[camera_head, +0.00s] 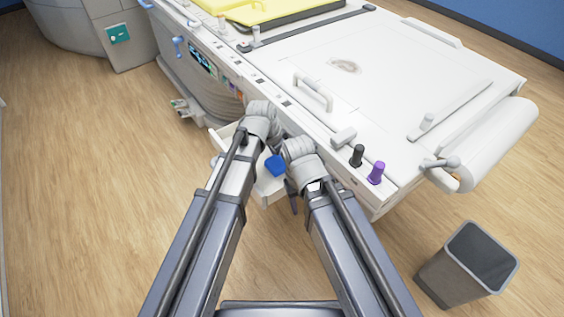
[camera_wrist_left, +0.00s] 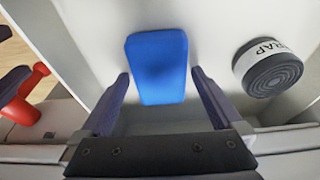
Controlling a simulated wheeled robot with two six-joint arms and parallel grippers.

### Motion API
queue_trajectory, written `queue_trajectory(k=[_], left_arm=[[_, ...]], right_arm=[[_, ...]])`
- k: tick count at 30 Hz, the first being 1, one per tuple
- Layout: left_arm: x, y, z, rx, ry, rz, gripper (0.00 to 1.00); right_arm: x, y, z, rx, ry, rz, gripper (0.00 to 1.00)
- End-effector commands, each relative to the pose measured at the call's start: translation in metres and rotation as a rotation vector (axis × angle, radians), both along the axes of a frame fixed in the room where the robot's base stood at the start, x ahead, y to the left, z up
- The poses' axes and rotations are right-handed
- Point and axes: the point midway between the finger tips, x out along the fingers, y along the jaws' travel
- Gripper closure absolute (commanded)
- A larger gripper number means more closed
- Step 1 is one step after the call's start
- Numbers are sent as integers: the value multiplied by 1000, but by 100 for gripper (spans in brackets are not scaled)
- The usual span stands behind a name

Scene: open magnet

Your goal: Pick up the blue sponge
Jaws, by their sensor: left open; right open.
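The blue sponge (camera_head: 275,166) lies in an open white drawer (camera_head: 268,197) at the front of the white machine. In the left wrist view, the sponge (camera_wrist_left: 158,65) shows whole. My left gripper (camera_wrist_left: 160,76) is open and empty there, with one dark finger on each side of the sponge's near part and a gap to each. In the head view, my left arm's wrist hides its fingers. My right gripper (camera_head: 292,195) shows only in part, as dark fingers beside the drawer's right side, apart from the sponge.
A dark grey roll with a white printed band (camera_wrist_left: 268,68) lies right of the sponge in the drawer. A red object (camera_wrist_left: 25,98) is at the left. A black knob (camera_head: 357,155) and a purple knob (camera_head: 376,172) stand on the machine's edge. A grey bin (camera_head: 466,262) stands right.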

Motion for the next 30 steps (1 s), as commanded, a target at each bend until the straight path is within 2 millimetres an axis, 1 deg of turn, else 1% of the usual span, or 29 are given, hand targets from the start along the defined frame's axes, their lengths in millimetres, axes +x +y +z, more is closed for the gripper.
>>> queue_trajectory(k=[1,2,20,21,30], left_arm=[[0,0,0,0,0,0,0],[0,0,0,0,0,0,3],[0,0,0,0,0,0,71],[0,0,0,0,0,0,73],[0,0,1,0,0,0,73]], right_arm=[[0,0,0,0,0,0,50],[0,0,0,0,0,0,50],[0,0,0,0,0,0,50],[0,0,0,0,0,0,50],[0,0,1,0,0,0,50]])
